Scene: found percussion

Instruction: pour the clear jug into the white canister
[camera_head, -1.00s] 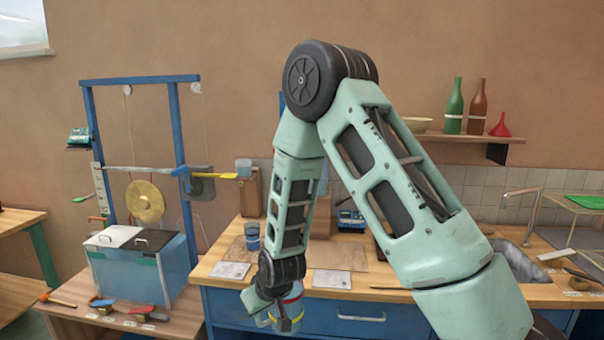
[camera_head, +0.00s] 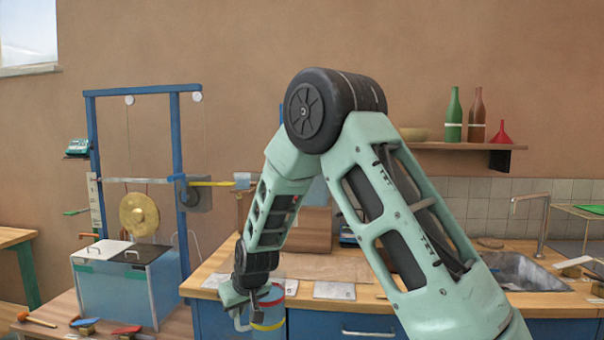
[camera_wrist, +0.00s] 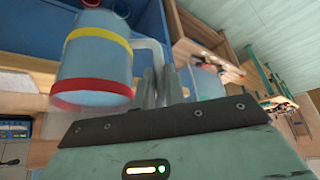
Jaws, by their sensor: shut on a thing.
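The clear jug (camera_head: 271,305) has a red band near its top and a yellow band lower down, and its body looks pale blue. My gripper (camera_head: 243,299) is shut on its handle, left of the body, in front of the blue counter. The jug looks about upright. In the wrist view the jug (camera_wrist: 95,68) fills the upper left, with its pale handle (camera_wrist: 152,58) at the fingers of my gripper (camera_wrist: 160,90). I cannot make out a white canister in any view; my arm hides part of the counter.
A bluish tank with white and black lids (camera_head: 128,286) stands on a low bench at left, under a blue frame with a gong (camera_head: 139,214). A mallet (camera_head: 36,320) lies beside it. The wooden counter (camera_head: 215,265) has a sink (camera_head: 520,270) at right.

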